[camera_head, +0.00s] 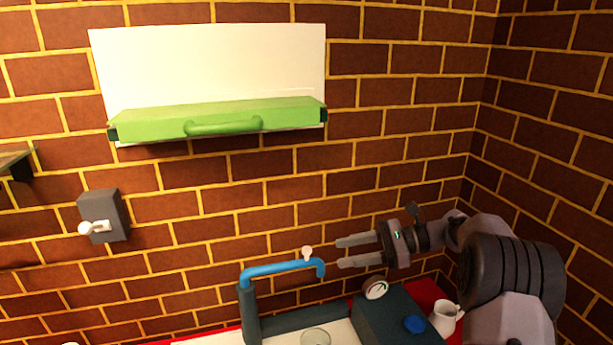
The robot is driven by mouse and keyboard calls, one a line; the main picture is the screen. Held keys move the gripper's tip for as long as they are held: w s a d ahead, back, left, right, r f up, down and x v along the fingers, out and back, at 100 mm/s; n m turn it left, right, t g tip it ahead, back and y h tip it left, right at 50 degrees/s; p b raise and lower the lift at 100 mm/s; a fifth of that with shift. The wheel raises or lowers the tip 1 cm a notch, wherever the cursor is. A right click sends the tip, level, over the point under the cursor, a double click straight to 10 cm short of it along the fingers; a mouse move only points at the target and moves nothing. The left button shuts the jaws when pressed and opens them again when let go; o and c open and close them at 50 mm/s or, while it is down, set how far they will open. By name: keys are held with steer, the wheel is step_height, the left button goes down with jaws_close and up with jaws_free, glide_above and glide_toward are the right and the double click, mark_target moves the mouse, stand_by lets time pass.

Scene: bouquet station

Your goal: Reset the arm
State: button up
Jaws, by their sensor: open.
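My gripper (341,253) is at the end of my arm, which reaches in from the right. Its two grey fingers point left and stand apart, with nothing between them. The fingertips are close to the right end of a blue faucet (268,270); I cannot tell whether they touch it. A small pale knob (306,252) sits on top of the faucet spout, just left of the fingers.
Below are a dark box with a gauge (376,289) and blue knob (414,324), a white pitcher (444,317) and a clear glass (316,337). A green handled bar (155,124) and a grey switch box (102,210) are on the brick wall.

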steer(key=s+a+r+n+g+h, duration=0.1)
steer(key=s+a+r+n+h, duration=0.1)
steer(key=s+a+r+h, duration=0.3)
steer(key=s+a+n, duration=0.2)
steer(key=s+n, duration=0.1)
steer(key=s, duration=0.3)
steer(key=s+d+f+n+t+h+b, duration=0.1)
steer(key=s+n+h, duration=0.3)
steer(key=s, duration=0.7)
steer(key=s+d+f+n+t+h+b, duration=0.1)
steer(key=s+f+n+t+h, duration=0.1)
steer(key=s, duration=0.9)
steer(key=shift+s+d+f+n+t+h, duration=0.15)
steer(key=shift+s+f+n+t+h, duration=0.2)
steer(key=shift+n+t+h, duration=0.75)
